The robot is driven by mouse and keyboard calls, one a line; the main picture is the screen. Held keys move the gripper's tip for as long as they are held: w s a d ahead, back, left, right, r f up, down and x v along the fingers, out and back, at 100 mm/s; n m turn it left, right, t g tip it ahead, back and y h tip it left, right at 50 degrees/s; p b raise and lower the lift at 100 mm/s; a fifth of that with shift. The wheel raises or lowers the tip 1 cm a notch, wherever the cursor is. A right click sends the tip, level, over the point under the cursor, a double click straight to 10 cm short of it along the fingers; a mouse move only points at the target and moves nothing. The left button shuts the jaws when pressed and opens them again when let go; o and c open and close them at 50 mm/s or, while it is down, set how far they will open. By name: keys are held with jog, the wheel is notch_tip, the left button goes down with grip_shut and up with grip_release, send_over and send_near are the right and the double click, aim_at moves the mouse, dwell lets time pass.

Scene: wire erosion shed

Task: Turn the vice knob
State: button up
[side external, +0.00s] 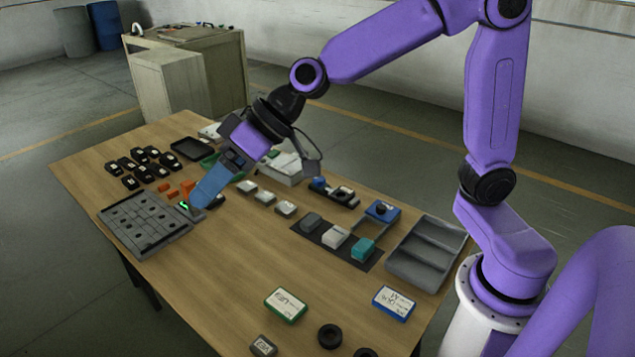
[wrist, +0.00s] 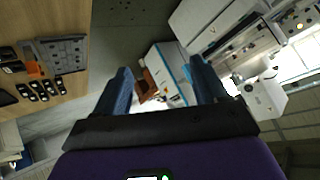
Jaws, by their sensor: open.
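A small blue block with a dark round knob (side external: 382,210) on top sits at the table's right part, left of the grey tray. A low dark fixture with blue and white parts (side external: 335,192) lies behind it. I cannot tell for sure which of them is the vice knob. My gripper (side external: 191,206) is far to the left of both, its blue fingers pointing down and left near the right corner of the grey slotted plate. In the wrist view my gripper (wrist: 163,82) is open, with nothing between the fingers. No knob is recognisable there.
The grey slotted plate (side external: 145,222) lies at the table's left edge, with black parts (side external: 142,160) behind it. A grey compartment tray (side external: 427,253) is at the right. Labelled boxes (side external: 286,304) and black rings (side external: 330,336) lie in front. The middle front wood is clear.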

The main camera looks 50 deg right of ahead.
aim_at(318, 180)
jog(key=s+d+f+n+g+h, duration=0.3)
jog(key=s+d+f, duration=0.3)
jog(key=s, duration=0.4)
jog(key=s+d+f+n+g+h, duration=0.1)
jog(key=d+f+n+h, duration=0.15)
jog(key=d, duration=0.25)
jog(key=s+d+f+n+h, duration=0.1)
jog(key=d+f+h, duration=0.25)
jog(key=d, duration=0.25)
jog(key=w+d+f+n+t+h, duration=0.1)
jog(key=w+d+f+n+h, duration=0.15)
jog(key=w+d+h, duration=0.5)
jog(key=w+d+f+n+t+h, duration=0.2)
jog(key=w+d+f, duration=0.2)
jog(key=w, duration=0.6)
jog(key=w+d+f+n, duration=0.2)
jog(key=f, duration=0.1)
jog(key=w+d+f+n+t+h, duration=0.1)
jog(key=w+d+f+n, duration=0.1)
jog(key=w+f, duration=0.1)
jog(key=w+d+f+n+t+h, duration=0.1)
jog(key=w+f, duration=0.1)
jog(key=f, duration=0.2)
jog(key=shift+w+d+f+n, duration=0.15)
jog(key=shift+w+d+n, duration=0.2)
jog(key=shift+d+n, duration=0.05)
jog(key=x, duration=1.7)
jog(key=shift+d+f, duration=0.15)
jog(key=c, duration=1.1)
